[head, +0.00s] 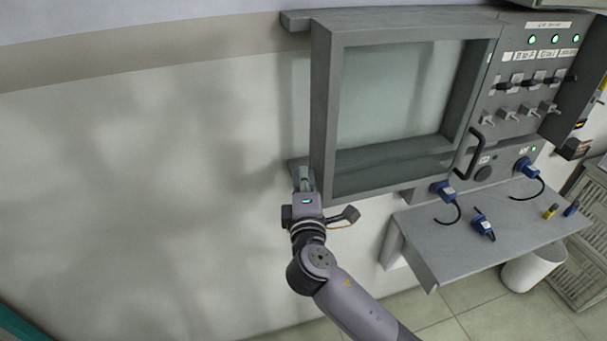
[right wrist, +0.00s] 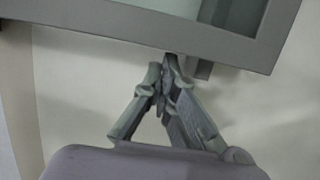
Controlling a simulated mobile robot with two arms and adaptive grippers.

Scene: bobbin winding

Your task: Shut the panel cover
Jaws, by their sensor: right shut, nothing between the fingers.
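The panel cover (head: 322,110) is a grey frame with a pale glass window. It stands to the left of the switch panel (head: 530,75), leaving the switches uncovered. A dark handle (head: 468,153) is at its lower right. My right gripper (head: 305,175) is shut and empty at the cover's lower left corner, beside its left side. In the right wrist view the shut fingertips (right wrist: 168,68) are right by the frame's edge (right wrist: 150,38); whether they touch it I cannot tell. My left gripper is not in view.
Rail ends (head: 295,20) stick out left of the cover. The wall (head: 150,180) to the left is bare and free.

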